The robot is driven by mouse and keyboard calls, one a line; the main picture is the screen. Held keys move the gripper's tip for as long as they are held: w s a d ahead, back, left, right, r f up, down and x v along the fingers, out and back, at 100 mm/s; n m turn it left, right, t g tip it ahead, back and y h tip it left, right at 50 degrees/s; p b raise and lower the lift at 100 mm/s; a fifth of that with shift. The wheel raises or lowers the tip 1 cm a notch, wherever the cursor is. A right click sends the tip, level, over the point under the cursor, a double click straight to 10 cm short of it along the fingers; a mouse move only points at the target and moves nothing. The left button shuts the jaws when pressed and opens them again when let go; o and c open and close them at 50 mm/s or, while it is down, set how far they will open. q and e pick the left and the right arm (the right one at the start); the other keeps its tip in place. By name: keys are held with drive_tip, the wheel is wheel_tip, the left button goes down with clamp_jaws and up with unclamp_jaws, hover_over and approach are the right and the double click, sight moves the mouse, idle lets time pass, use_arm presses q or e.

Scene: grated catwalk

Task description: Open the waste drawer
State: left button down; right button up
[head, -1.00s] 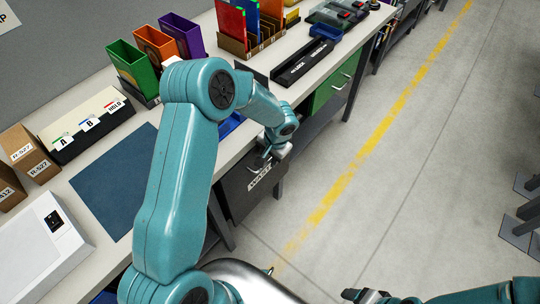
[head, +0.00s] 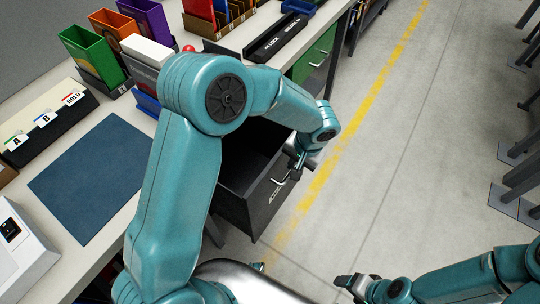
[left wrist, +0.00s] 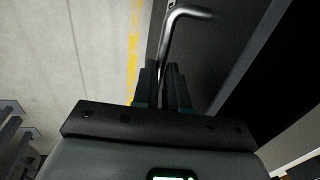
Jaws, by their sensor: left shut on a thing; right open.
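The waste drawer (head: 262,205) is a dark grey box under the workbench. It is pulled out, with its open inside (head: 250,150) showing behind my left arm. Its bent metal handle (head: 283,177) is on the front, and the handle also shows in the left wrist view (left wrist: 168,32). My left gripper (head: 297,168) is at the drawer front and shut on the handle. In the left wrist view the fingers (left wrist: 162,85) close around one leg of the handle. My right gripper (head: 350,285) is open and empty over the floor at the bottom, away from the drawer.
The workbench holds a blue mat (head: 90,178), a card file (head: 40,125), colored bins (head: 95,55) and a black tray (head: 277,38). A green drawer (head: 312,58) is farther along. The floor (head: 400,170) with its yellow line is clear; metal posts stand at right.

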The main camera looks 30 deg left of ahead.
use_arm(q)
drive_tip(key=s+d+b, duration=0.1)
drive_tip(key=d+b, duration=0.1)
drive_tip(key=d, duration=1)
drive_tip(key=shift+d, duration=0.2)
use_arm(e)
wheel_tip(320, 180, down, 3)
drive_tip(key=shift+r, duration=0.2)
use_arm(q)
drive_tip(key=c, duration=1.2)
unclamp_jaws()
drive_tip(key=shift+o, duration=0.2)
drive_tip(key=d+r+p, duration=0.1)
drive_tip(key=d+r, duration=0.2)
drive_tip(key=r, duration=1.3)
drive_tip(key=shift+p, duration=0.3)
use_arm(e)
drive_tip(key=shift+r, duration=0.75)
use_arm(q)
drive_tip(key=shift+s, duration=0.15)
use_arm(e)
drive_tip(key=shift+s, duration=0.1)
